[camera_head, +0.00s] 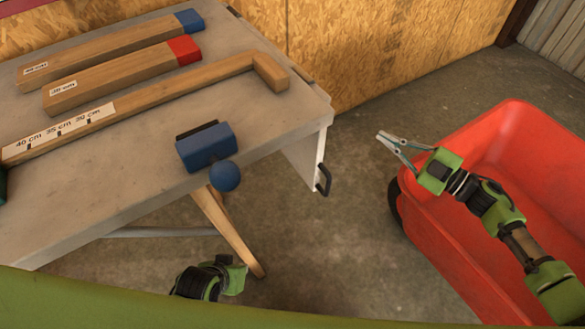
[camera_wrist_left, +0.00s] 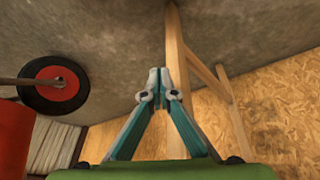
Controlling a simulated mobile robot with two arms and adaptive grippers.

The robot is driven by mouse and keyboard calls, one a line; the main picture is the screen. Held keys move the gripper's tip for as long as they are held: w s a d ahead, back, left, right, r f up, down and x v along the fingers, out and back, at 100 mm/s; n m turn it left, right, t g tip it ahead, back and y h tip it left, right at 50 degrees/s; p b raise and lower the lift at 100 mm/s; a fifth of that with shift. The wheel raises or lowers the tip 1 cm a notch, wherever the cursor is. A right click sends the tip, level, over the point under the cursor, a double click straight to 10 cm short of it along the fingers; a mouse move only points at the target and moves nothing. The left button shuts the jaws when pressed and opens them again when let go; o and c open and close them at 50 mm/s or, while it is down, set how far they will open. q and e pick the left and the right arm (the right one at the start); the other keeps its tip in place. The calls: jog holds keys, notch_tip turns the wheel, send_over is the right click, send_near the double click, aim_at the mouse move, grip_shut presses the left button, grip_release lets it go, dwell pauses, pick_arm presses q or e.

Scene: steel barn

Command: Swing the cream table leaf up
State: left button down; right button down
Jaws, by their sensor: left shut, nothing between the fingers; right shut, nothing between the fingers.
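The cream table leaf (camera_head: 307,160) hangs down from the right end of the grey-topped table (camera_head: 262,112). It carries a dark handle (camera_head: 323,180) near its lower edge. My right gripper (camera_head: 381,137) is shut and empty, to the right of the leaf and apart from it, beside the red cart. My left gripper (camera_wrist_left: 159,82) is shut and empty in the left wrist view, with floor and a wooden leg behind it. In the head view only part of the left wrist shows below the table's front edge; its fingers are hidden there.
A blue clamp (camera_head: 206,146) with a ball knob sits at the table's front edge. Wooden bars with blue (camera_head: 190,20) and red (camera_head: 185,50) ends and a marked gauge (camera_head: 150,98) lie on top. A red cart (camera_head: 520,130) stands right. Floor (camera_head: 350,150) between is clear.

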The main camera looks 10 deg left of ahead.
pick_arm(q)
jog(key=w+d+r+n+t+h, duration=0.2)
jog(key=w+d+n+t, duration=0.2)
jog(key=w+d, duration=0.15)
jog(key=n+t+y, duration=0.1)
jog(key=n+t, duration=0.8)
jog(key=n, duration=0.4)
send_near(290, 161)
jog(key=s+a, duration=0.4)
jog(key=s, duration=0.2)
jog(key=w+d, duration=0.1)
jog(key=w, duration=0.2)
jog(key=w+d, duration=0.1)
jog(key=w, duration=0.3)
jog(key=w+d, duration=0.1)
jog(key=w, duration=0.3)
jog(key=shift+w+d+f, duration=0.15)
jog(key=shift+d, duration=0.25)
jog(key=shift+w+d, duration=0.35)
jog(key=shift+d, duration=0.1)
